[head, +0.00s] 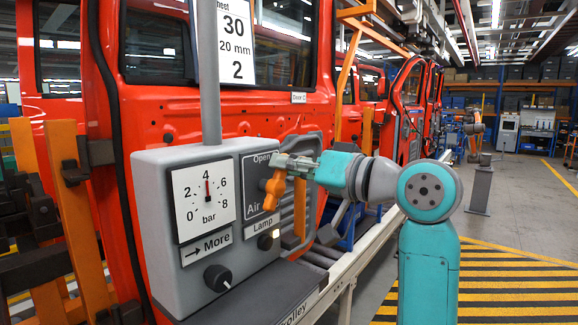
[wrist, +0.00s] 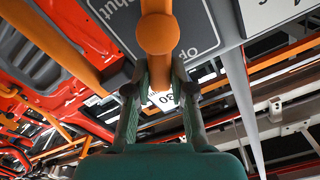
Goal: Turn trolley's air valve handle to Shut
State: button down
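The trolley's grey control box (head: 155,240) carries a dark valve plate marked "Open" and "Air". The orange valve handle (head: 273,188) stands out from this plate, partly hidden by my gripper (head: 298,165), which reaches in from the right. In the wrist view the handle (wrist: 157,35) runs between the two green-grey fingers of my gripper (wrist: 160,75). The fingers lie close against both sides of it and look shut on it. Part of the word "Shut" shows on the plate (wrist: 197,25) beside the handle. The handle's exact angle is hard to tell.
A pressure gauge (head: 205,198), a black knob (head: 218,278) and a lamp knob (head: 265,241) sit on the box. A grey post (head: 208,80) rises from it. Red car doors (head: 265,110) hang close behind. The striped floor (head: 510,285) at right is clear.

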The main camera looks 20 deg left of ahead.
jog(key=shift+w+d+f+m, duration=0.15)
jog(key=shift+w+m, duration=0.1)
jog(key=shift+m, duration=0.55)
jog(key=c, duration=1.3)
grip_release()
jog(key=v, duration=1.2)
